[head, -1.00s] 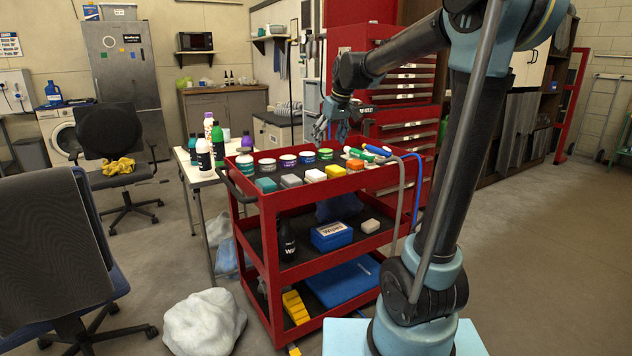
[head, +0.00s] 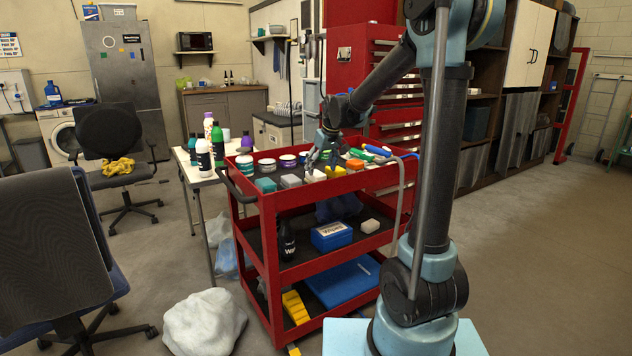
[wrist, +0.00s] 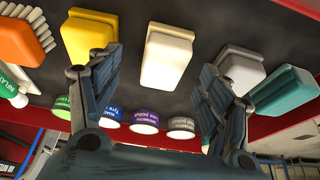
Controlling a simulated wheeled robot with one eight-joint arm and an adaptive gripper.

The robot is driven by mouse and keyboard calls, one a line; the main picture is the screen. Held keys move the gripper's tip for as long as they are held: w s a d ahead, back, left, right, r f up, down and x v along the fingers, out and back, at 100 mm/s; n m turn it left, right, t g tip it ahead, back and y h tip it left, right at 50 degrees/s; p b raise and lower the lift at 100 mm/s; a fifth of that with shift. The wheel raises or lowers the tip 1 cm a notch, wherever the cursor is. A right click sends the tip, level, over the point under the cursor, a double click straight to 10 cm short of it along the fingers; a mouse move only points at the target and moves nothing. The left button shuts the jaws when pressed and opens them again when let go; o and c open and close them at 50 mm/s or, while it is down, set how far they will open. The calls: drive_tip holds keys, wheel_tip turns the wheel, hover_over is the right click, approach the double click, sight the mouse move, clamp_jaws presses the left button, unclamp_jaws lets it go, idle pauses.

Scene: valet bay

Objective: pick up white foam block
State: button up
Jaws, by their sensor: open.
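A white, slightly cream foam block (head: 316,176) lies on the top shelf of the red cart, in a row of coloured blocks. In the wrist view the white foam block (wrist: 167,58) shows in the middle, between my fingers. My gripper (head: 321,163) is just above the row in the head view. In the wrist view my gripper (wrist: 160,62) is open and empty, with one finger to each side of the block. Whether the fingertips are level with the block is hard to tell.
Beside it are a light grey block (wrist: 240,69) and a yellow block (wrist: 88,40). Further out are a teal block (wrist: 286,92) and an orange brush (wrist: 18,42). Several round tins (wrist: 145,122) stand in a row nearby.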

sight(318, 173)
drive_tip(key=shift+s+x, duration=0.2)
drive_tip(key=shift+x, duration=2.3)
drive_tip(key=shift+a, duration=0.15)
drive_tip(key=c, duration=1.2)
wheel_tip(318, 173, up, 10)
